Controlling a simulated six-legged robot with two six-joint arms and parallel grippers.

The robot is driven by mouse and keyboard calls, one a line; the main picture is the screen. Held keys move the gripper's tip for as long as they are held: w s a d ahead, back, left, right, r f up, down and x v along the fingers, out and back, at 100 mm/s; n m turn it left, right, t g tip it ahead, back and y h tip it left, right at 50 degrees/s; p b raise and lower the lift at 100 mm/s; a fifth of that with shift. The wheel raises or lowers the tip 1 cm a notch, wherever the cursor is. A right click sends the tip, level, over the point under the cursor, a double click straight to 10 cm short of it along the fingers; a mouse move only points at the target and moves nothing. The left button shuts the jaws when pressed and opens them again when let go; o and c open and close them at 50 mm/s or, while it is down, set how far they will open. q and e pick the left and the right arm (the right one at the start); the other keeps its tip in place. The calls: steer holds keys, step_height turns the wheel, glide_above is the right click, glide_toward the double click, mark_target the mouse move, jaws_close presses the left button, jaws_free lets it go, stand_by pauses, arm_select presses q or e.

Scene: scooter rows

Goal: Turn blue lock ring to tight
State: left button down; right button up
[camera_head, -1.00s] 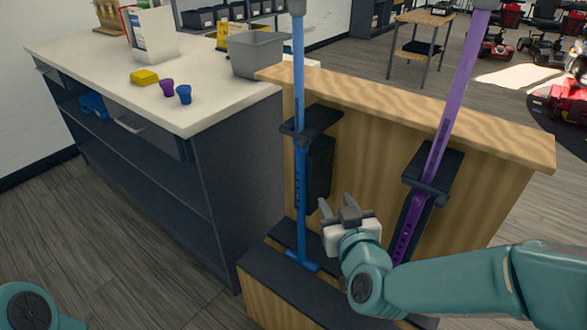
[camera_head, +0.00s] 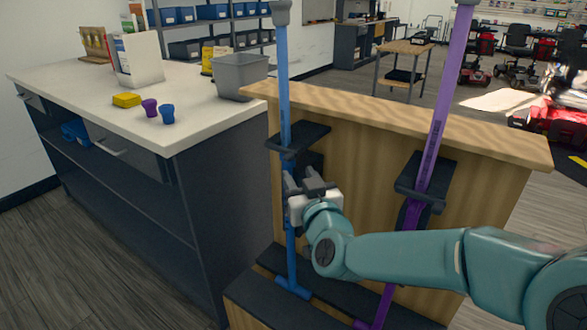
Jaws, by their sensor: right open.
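A blue pole (camera_head: 284,85) stands upright in a black bracket (camera_head: 298,137) on the front of a wooden stand. It has a dark top end and a blue foot. My right gripper (camera_head: 299,180), with grey fingers and a white body, is at the blue pole just below the bracket. The fingers are open, one on or close beside the pole; I cannot tell whether they touch it. The gripper covers part of the pole there, and I cannot make out a separate blue lock ring. My left gripper is out of view.
A purple pole (camera_head: 438,130) leans in its own bracket (camera_head: 426,180) to the right. The wooden stand (camera_head: 400,108) is behind both. A counter (camera_head: 190,118) at left holds a grey bin (camera_head: 240,75), a blue cup (camera_head: 167,114), a purple cup (camera_head: 150,107) and a yellow block (camera_head: 126,100).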

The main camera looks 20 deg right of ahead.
mark_target(290, 165)
steer(key=w, duration=0.5)
jaws_close()
steer(key=shift+a+r+m+h+p, duration=0.15)
steer(key=shift+a+m+h+p, duration=0.2)
steer(key=shift+h+p, duration=0.4)
steer(key=a+m+g+h+p, duration=0.1)
steer(key=m+g+h+p, duration=0.1)
steer(key=m+h+p, duration=0.1)
steer(key=w+a+m+g+h+p, duration=0.1)
steer(key=m+g+h+p, duration=0.1)
steer(key=h, duration=0.3)
steer(key=w+a+m+g+h+p, duration=0.1)
steer(key=m+g+h+p, duration=0.1)
steer(key=m+h+p, duration=0.2)
steer(key=shift+a+p, duration=0.2)
steer(key=shift+p, duration=0.3)
steer(key=shift+f+g, duration=0.2)
steer(key=shift+g, duration=0.1)
